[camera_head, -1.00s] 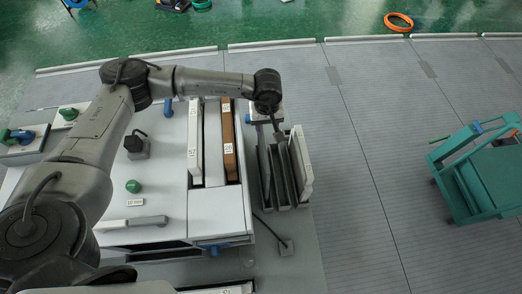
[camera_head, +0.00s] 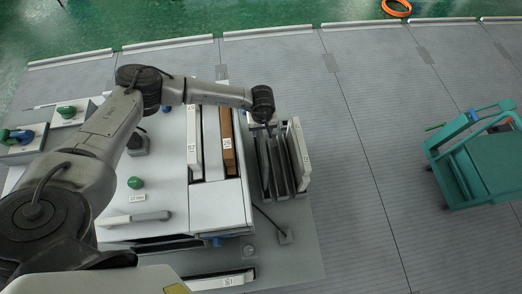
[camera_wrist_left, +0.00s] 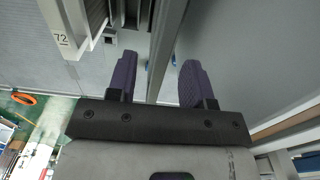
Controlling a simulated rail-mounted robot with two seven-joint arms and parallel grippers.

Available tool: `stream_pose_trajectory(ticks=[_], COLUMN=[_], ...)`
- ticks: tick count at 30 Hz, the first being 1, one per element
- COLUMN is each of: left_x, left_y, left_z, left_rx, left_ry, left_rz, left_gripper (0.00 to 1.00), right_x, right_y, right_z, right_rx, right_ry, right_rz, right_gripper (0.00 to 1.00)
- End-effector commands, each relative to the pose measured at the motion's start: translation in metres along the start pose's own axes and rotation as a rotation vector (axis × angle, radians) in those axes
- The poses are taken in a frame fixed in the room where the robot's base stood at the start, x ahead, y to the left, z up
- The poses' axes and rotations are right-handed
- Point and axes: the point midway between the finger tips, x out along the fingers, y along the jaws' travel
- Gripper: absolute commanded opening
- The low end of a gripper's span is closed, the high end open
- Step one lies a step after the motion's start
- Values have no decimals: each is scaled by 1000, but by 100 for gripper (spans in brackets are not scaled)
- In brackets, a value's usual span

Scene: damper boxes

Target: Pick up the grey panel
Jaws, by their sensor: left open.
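Several grey panels (camera_head: 274,170) stand upright side by side in a narrow rack to the right of the large light-grey box, in the head view. My left gripper (camera_wrist_left: 158,80) is open over the far part of this rack. In the left wrist view its two purple fingers stand apart, with a thin upright grey panel edge (camera_wrist_left: 166,45) running through the gap between them. I cannot tell whether either finger touches it. In the head view the wrist hides the far end of the rack and the fingertips are hard to make out. My right gripper is not in view.
The light-grey box (camera_head: 217,206) holds a brown panel (camera_head: 227,142) and a white panel (camera_head: 194,148) in its top. A white panel (camera_head: 299,150) stands at the rack's right side. A green cart (camera_head: 485,165) is far right, with clear floor between.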

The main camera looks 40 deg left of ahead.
Motion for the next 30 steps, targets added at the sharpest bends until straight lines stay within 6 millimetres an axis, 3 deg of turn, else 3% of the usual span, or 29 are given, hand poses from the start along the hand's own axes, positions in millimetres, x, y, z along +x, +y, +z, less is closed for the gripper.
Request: stream_pose_trajectory(ticks=[4,9,19,30], left_x=[17,35,40,40], left_y=[-5,-4,-4,-4], left_z=[-1,-1,-1,-1], left_rx=[0,1,1,1], left_ry=[-1,-1,0,0], left_rz=[-3,-1,0,0], left_gripper=[47,47,47,11], right_x=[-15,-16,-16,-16], right_y=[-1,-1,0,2], right_z=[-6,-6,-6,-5], right_rx=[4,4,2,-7], right_ry=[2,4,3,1], right_rz=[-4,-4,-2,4], right_gripper=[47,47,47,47])
